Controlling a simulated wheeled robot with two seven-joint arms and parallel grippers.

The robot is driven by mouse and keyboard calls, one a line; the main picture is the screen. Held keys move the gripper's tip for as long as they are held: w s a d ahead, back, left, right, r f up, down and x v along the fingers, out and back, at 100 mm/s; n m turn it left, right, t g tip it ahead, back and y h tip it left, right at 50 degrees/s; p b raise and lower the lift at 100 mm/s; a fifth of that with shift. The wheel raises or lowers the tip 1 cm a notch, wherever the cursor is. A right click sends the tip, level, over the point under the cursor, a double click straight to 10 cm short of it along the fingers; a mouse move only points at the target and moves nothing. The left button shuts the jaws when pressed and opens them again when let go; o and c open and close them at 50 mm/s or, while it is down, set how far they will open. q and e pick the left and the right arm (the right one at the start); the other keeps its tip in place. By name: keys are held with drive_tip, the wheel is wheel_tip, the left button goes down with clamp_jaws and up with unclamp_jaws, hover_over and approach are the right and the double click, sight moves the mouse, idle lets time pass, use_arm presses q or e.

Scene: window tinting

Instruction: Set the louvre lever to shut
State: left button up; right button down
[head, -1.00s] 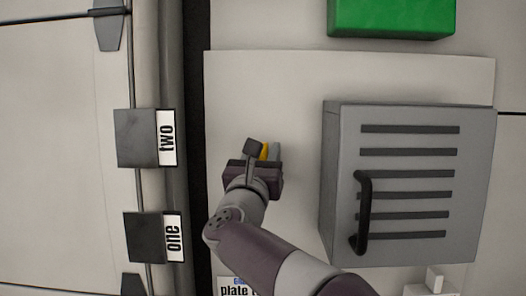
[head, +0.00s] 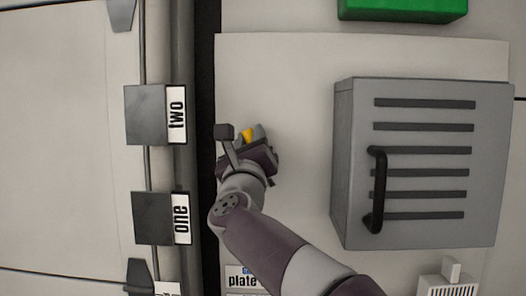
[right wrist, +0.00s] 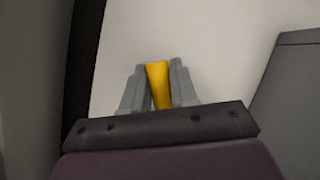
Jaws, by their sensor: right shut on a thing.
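A yellow lever (head: 248,135), which I take for the louvre lever, stands in front of the pale panel, left of the grey louvred box (head: 420,165). My right gripper (head: 250,134) is shut on it. In the right wrist view the yellow lever (right wrist: 158,86) sits between the two grey fingers (right wrist: 159,88), leaning slightly left at its top. The lever's base and any position marks are hidden by the gripper and wrist. My left gripper is not in view.
The box has several dark slots and a black handle (head: 377,190). A green block (head: 402,8) is above. Dark blocks labelled "two" (head: 152,115) and "one" (head: 158,218) are at the left. A small white fitting (head: 450,272) is at lower right. The pale panel (head: 285,75) is clear above the gripper.

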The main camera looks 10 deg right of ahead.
drive_tip(key=w+a+f+n+y+b, duration=0.1)
drive_tip(key=a+f+n+y, duration=0.3)
drive_tip(key=n, duration=0.6)
drive_tip(key=shift+w+n+y+b, duration=0.15)
drive_tip(key=shift+n+y+b, duration=0.15)
drive_tip(key=shift+y+b, duration=0.55)
drive_tip(key=shift+a+f, duration=0.15)
drive_tip(key=c, duration=1)
unclamp_jaws()
drive_tip(key=shift+o, duration=0.2)
drive_tip(key=b+v, duration=0.5)
drive_tip(key=v, duration=0.7)
drive_tip(key=shift+s, duration=0.35)
